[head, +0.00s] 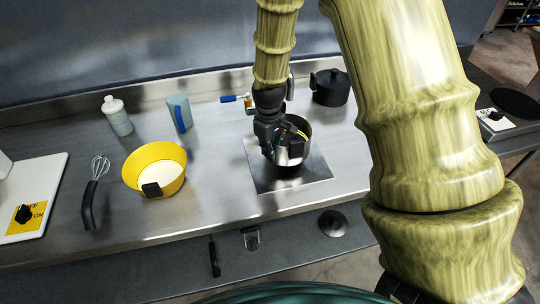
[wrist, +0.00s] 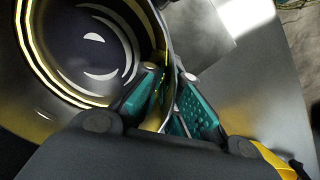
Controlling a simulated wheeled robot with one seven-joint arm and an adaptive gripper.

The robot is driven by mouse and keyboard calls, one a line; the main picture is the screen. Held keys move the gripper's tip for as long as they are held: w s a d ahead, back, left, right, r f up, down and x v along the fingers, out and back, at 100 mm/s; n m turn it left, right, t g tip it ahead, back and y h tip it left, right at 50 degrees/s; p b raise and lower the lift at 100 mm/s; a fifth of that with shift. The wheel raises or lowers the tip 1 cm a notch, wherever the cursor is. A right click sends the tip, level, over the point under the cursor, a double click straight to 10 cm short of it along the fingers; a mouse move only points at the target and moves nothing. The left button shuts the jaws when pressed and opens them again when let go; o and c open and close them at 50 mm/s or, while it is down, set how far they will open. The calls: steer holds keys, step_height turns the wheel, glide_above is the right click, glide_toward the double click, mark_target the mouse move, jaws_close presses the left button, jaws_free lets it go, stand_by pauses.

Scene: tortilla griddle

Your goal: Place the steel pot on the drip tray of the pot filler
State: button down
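The steel pot (head: 293,152) is upright over the back part of a flat square steel plate, which looks like the drip tray (head: 285,182). I cannot tell whether its base touches the plate. My gripper (head: 277,150) reaches down at the pot's left side. In the wrist view the pot's round interior (wrist: 90,50) fills the upper left. My gripper (wrist: 170,72) has one teal-padded finger inside the pot wall and one outside, close together and shut on the wall. The pot filler (head: 250,101), with a blue handle, is partly hidden behind my arm.
A black pot (head: 330,88) stands behind to the right. The counter (head: 219,186) between bowl and plate is clear.

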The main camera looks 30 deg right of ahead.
steer(key=shift+f+p, duration=0.85)
steer(key=shift+f, duration=0.9)
steer(key=c, duration=1.6)
jaws_free()
steer(key=shift+f, duration=0.1)
steer(key=shift+c, duration=0.2)
step_height(320, 180, up, 12)
steer(key=b, duration=0.3)
steer(key=shift+a+b, duration=0.15)
steer(key=shift+b, duration=0.25)
